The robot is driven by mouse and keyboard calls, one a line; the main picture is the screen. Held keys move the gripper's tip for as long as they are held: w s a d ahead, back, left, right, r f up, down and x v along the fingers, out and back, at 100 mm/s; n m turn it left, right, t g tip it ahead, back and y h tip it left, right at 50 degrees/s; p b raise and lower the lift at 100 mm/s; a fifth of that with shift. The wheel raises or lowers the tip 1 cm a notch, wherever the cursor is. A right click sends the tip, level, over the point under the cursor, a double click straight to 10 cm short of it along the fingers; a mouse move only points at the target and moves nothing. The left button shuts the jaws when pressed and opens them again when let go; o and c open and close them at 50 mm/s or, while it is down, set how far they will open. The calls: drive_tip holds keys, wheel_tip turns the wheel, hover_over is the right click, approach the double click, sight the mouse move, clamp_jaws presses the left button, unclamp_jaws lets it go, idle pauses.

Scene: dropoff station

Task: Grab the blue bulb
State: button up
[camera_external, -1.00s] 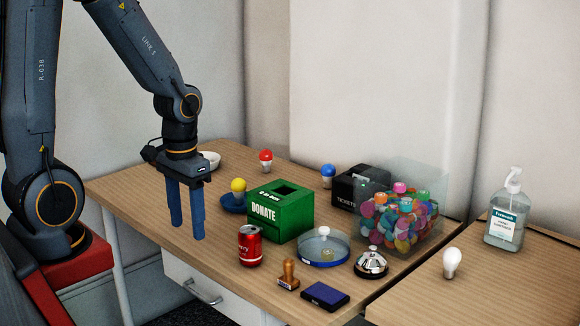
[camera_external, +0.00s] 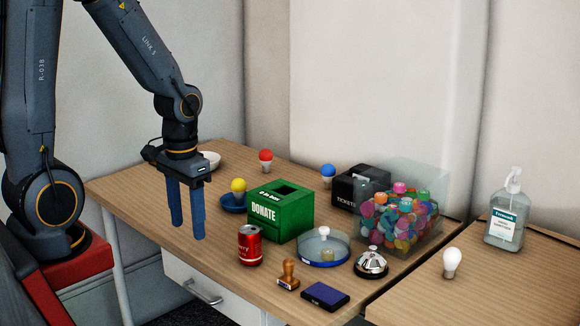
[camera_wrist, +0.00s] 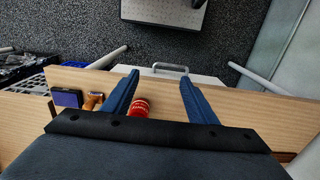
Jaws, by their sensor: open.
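The blue bulb (camera_external: 328,173) stands at the back of the table, behind the green donation box and just left of the black ticket box. It has a blue top and a white lower part. My gripper (camera_external: 188,232) is open and empty, pointing down near the table's front left, well to the left of the bulb. In the wrist view my two blue fingers (camera_wrist: 160,95) are apart with nothing gripped. The red can shows between them, farther down. The blue bulb is not in the wrist view.
The black ticket box (camera_external: 346,188) and clear token bin (camera_external: 412,238) are right of the blue bulb. The table's left front (camera_external: 150,203) is clear.

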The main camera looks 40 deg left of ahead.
drive_tip(key=shift+r, duration=0.1)
wheel_tip(320, 180, up, 5)
drive_tip(key=n+t+y+b, duration=0.1)
drive_tip(key=n+t+b, duration=0.1)
drive_tip(key=t+b, duration=0.55)
hover_over(328, 169)
drive_tip(key=s+b, duration=0.1)
drive_tip(key=s, duration=0.1)
drive_tip(key=shift+g, duration=0.85)
drive_tip(key=f, duration=0.8)
drive_tip(key=shift+w+f, duration=0.15)
drive_tip(key=shift+w, duration=0.05)
drive_tip(key=x, duration=0.8)
drive_tip(key=shift+s+f, duration=0.3)
drive_tip(key=shift+s, duration=0.05)
drive_tip(key=c, duration=0.8)
